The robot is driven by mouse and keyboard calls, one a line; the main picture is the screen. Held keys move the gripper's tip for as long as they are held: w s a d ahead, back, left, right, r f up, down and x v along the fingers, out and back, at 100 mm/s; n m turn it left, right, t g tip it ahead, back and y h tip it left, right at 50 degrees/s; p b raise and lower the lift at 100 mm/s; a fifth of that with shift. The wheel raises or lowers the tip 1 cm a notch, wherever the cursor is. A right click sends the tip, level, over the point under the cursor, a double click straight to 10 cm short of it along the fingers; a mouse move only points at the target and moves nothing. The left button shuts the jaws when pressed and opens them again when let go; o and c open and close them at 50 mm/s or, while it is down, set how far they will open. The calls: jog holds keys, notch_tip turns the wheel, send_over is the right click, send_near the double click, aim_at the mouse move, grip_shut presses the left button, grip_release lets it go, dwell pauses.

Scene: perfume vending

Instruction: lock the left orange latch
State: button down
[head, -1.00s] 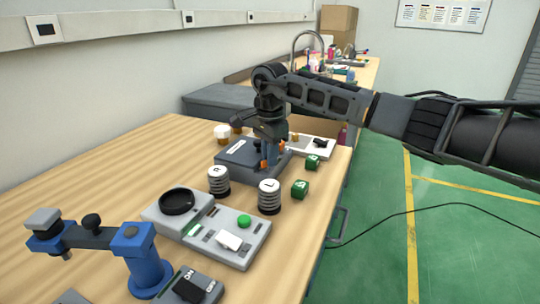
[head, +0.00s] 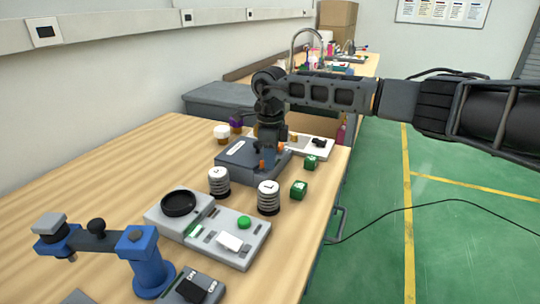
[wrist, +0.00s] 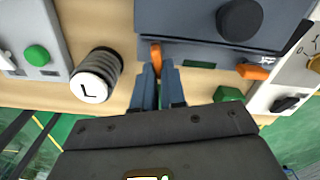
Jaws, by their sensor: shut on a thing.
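The left orange latch (wrist: 155,52) is on the front side of the dark grey box (wrist: 190,22) in the wrist view. My gripper (wrist: 157,68) is shut on this latch, with a blue-grey finger on each side of it. A second orange latch (wrist: 252,71) is on the same side of the box, to the right and apart from my gripper. My fingers hide part of the held latch.
A striped cylinder marked L (wrist: 93,75) stands left of my gripper. A green cube (wrist: 228,93) is to its right. In the head view a grey device (head: 225,235) with a green button and a blue-armed fixture (head: 145,262) stand in front.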

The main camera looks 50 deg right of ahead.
jog(key=shift+a+r+m+p, duration=0.1)
jog(key=shift+m+p, duration=0.3)
jog(key=shift+m, duration=1.1)
jog(key=c, duration=1.5)
grip_release()
jog(key=shift+s, duration=0.1)
jog(key=shift+r+b, duration=0.45)
jog(key=shift+r, duration=3.4)
